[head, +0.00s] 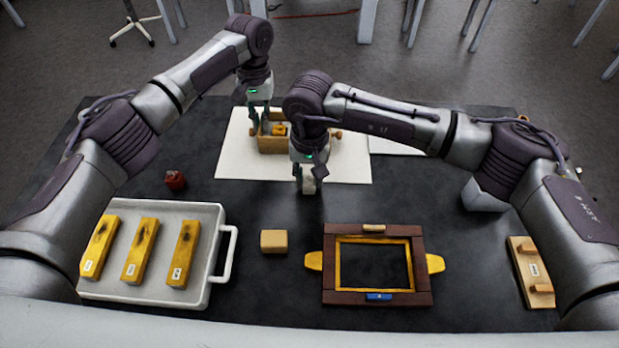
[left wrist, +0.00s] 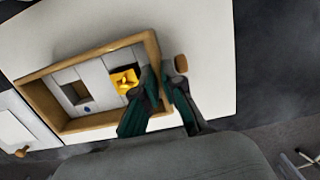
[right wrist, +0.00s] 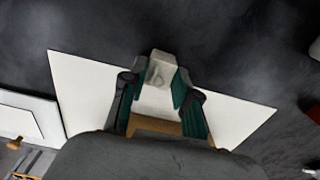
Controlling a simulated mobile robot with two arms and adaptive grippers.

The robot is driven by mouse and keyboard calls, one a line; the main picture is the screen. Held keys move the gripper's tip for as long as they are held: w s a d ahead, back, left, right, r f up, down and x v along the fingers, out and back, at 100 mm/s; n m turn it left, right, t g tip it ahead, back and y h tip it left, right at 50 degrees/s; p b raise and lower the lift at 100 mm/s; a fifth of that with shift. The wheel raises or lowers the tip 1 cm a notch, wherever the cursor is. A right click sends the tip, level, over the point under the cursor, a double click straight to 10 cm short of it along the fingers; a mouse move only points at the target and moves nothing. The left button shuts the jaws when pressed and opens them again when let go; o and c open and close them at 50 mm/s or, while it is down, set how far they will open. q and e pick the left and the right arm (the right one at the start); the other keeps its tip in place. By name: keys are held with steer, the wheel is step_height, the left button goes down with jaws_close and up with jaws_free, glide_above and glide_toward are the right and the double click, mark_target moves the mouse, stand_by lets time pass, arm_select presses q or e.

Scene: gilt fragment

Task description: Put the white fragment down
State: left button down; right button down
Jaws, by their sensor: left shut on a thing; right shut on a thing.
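The white fragment (head: 309,187) is a small pale block, held between the fingertips of my right gripper (head: 308,176). It also shows in the right wrist view (right wrist: 160,66), by the front edge of the white sheet; its height above the black table cannot be told. My left gripper (head: 261,125) is shut on the side wall of a wooden box (head: 275,148) on the sheet. In the left wrist view, the fingers (left wrist: 162,92) straddle that wall. The box (left wrist: 100,52) holds pale inserts and a yellow gilt piece (left wrist: 124,80). My right arm partly hides the box.
A white tray (head: 215,225) with three gilt strips stands front left, a dark red jar (head: 175,180) behind it. A tan block (head: 273,241) and a brown frame (head: 326,265) lie in front. A wooden holder (head: 531,271) lies far right. Black table between is clear.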

mark_target(309, 176)
step_height(309, 176, up, 9)
steer(key=shift+f, duration=0.1)
steer(key=w+r+n, duration=0.2)
steer(key=w+n, duration=1.2)
steer(key=n, duration=0.5)
steer(key=shift+m, duration=0.5)
step_height(309, 176, down, 10)
steer(key=shift+a+r, duration=0.1)
steer(key=shift+a, duration=0.05)
